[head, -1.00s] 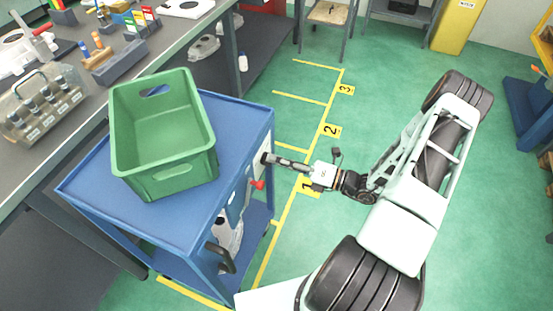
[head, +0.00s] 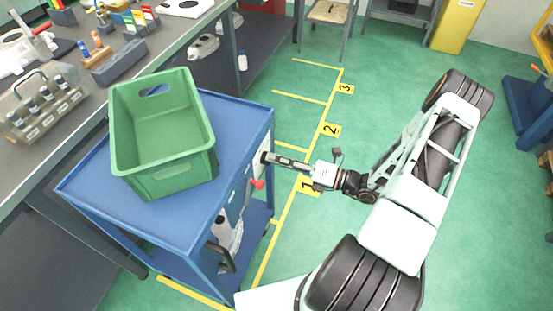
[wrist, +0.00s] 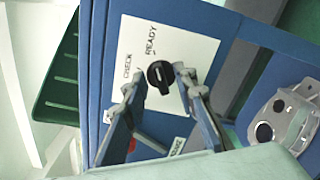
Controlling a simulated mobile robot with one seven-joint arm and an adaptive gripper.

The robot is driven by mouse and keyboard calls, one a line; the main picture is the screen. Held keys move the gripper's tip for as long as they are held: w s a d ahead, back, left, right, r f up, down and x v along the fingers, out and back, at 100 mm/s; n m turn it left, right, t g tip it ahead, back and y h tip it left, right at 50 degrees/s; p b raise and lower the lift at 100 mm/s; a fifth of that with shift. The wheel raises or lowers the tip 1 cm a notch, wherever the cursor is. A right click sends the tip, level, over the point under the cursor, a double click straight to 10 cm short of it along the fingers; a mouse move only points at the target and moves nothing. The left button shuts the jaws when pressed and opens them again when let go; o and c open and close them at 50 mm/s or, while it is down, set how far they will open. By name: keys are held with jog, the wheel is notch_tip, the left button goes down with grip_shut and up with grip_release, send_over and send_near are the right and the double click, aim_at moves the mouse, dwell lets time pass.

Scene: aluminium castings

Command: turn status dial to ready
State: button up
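The status dial (wrist: 160,76) is a black round knob on a white panel (wrist: 195,55) on the side of the blue cart, seen in the wrist view. The panel carries the words READY (wrist: 151,40) and CHECK (wrist: 127,66); another label lower down is partly hidden. I cannot tell clearly which label the knob points at. My gripper (wrist: 158,74) is open, with one finger on each side of the knob; contact is not clear. In the head view my gripper (head: 268,158) reaches the cart's right side, and the dial is hidden there.
The blue cart (head: 85,191) carries an empty green crate (head: 162,177). A red part (head: 258,184) juts from the cart's side below my gripper. A black handle (head: 220,258) is lower. A grey workbench stands left. Green floor with yellow numbered markings is clear behind.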

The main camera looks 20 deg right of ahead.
jog(key=v, duration=1.1)
jog(key=shift+s+d, duration=0.2)
jog(key=shift+d, duration=0.1)
